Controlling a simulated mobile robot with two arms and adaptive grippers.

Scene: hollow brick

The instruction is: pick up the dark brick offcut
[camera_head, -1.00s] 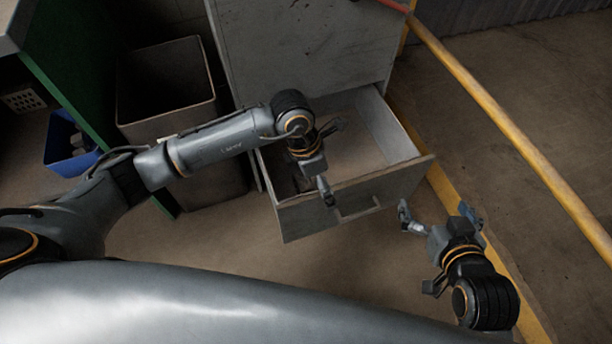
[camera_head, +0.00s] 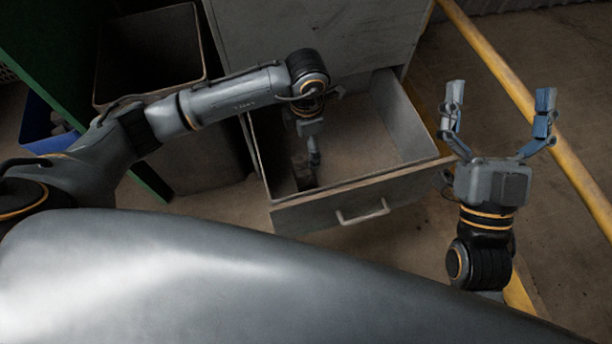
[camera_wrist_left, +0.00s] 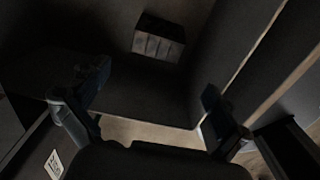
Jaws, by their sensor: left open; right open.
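The dark brick offcut (camera_wrist_left: 158,40) shows in the left wrist view as a small dark block with ridged sides, near a wall of the open drawer (camera_head: 365,195). In the head view a dark patch shows at the drawer's left end beside my gripper; I cannot tell whether it is the offcut. My left gripper (camera_head: 322,128) points down inside the drawer, open and empty. In the left wrist view its fingers (camera_wrist_left: 150,97) are spread, with the offcut beyond them and apart from them. My right gripper (camera_head: 500,98) is open and empty, to the right of the drawer.
The drawer's front has a pale handle (camera_head: 363,213) and belongs to a grey cabinet (camera_head: 310,40). A dark bin (camera_head: 150,60) stands left of the cabinet, and a blue bin (camera_head: 45,135) is further left. A yellow rail (camera_head: 500,70) runs along the right.

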